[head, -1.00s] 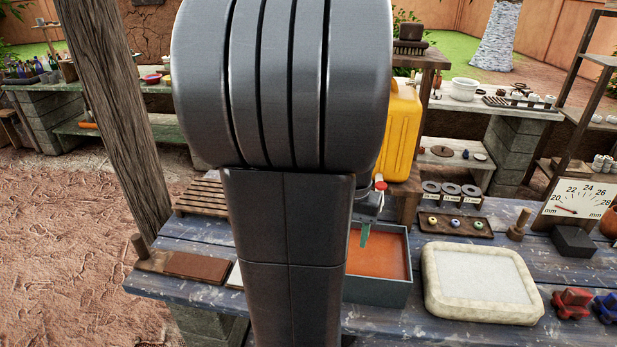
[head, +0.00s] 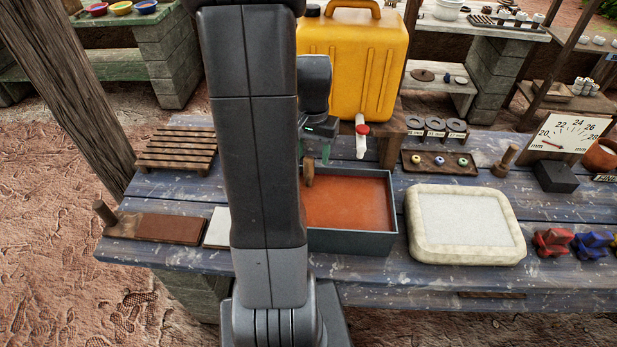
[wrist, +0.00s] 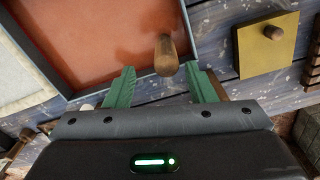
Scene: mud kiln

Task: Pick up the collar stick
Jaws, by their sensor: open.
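A brown wooden stick (head: 308,173), which I take to be the collar stick, stands at the back left of the orange-filled tray (head: 349,242) in the head view. My gripper (wrist: 161,72) is open, with the fingers to either side and apart from the stick. In the head view my gripper (head: 316,152) hangs above the tray's back edge, partly hidden by my arm. The stick's lower end is hard to make out.
A yellow jerrycan (head: 355,62) with a white, red-tipped tap (head: 361,138) stands close behind the tray. A cream-framed slab (head: 466,225) is to its right. A slatted rack (head: 175,148) lies at the left. A yellow board with a knob (wrist: 265,50) lies beside the tray.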

